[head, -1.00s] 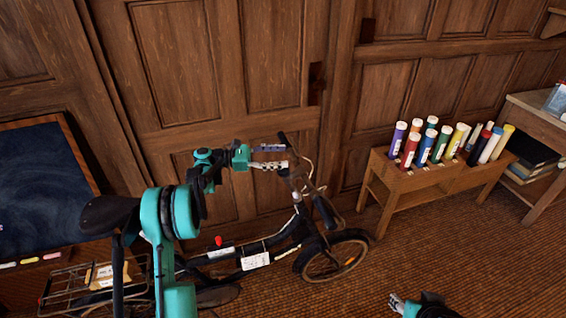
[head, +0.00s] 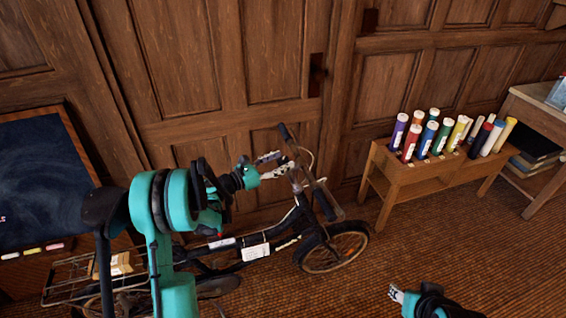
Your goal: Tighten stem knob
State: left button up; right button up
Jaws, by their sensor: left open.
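A dark folding-style bicycle (head: 262,236) stands in front of the panelled wall, its front wheel to the right. Its handlebar (head: 299,163) runs from a far grip to a near grip, with the stem below. My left gripper (head: 281,163) is open, its pale fingers spread just left of the handlebar near the stem top. I cannot tell whether they touch it. The stem knob cannot be made out; it is too small or hidden by the fingers and bar. My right gripper (head: 396,294) is low at the bottom edge, away from the bicycle; its jaw state is unclear.
A wooden rack (head: 410,172) with several coloured tubes stands right of the bicycle, beside a wooden table (head: 535,110) with books below. A dark board (head: 40,180) with chalks is at the left. The woven floor (head: 450,235) between bicycle and rack is clear.

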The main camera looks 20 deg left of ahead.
pick_arm(q)
jog(key=shift+w+d, duration=0.4)
jog(key=shift+w, duration=0.1)
jog(key=shift+c, duration=0.3)
jog(key=c, duration=1.1)
jog(key=shift+m+g+h, duration=0.3)
jog(key=shift+m, duration=0.1)
jog(key=m+g+h, duration=0.3)
jog(key=m, duration=0.1)
jog(key=shift+g+b, duration=0.3)
jog(key=shift+g, duration=0.1)
jog(key=shift+s+m+g+h, duration=0.1)
jog(key=shift+m+g+h, duration=0.55)
jog(key=shift+m+g, duration=1.05)
jog(key=shift+m+g+h, duration=0.65)
jog(key=shift+m+g, duration=0.95)
jog(key=shift+g, duration=0.1)
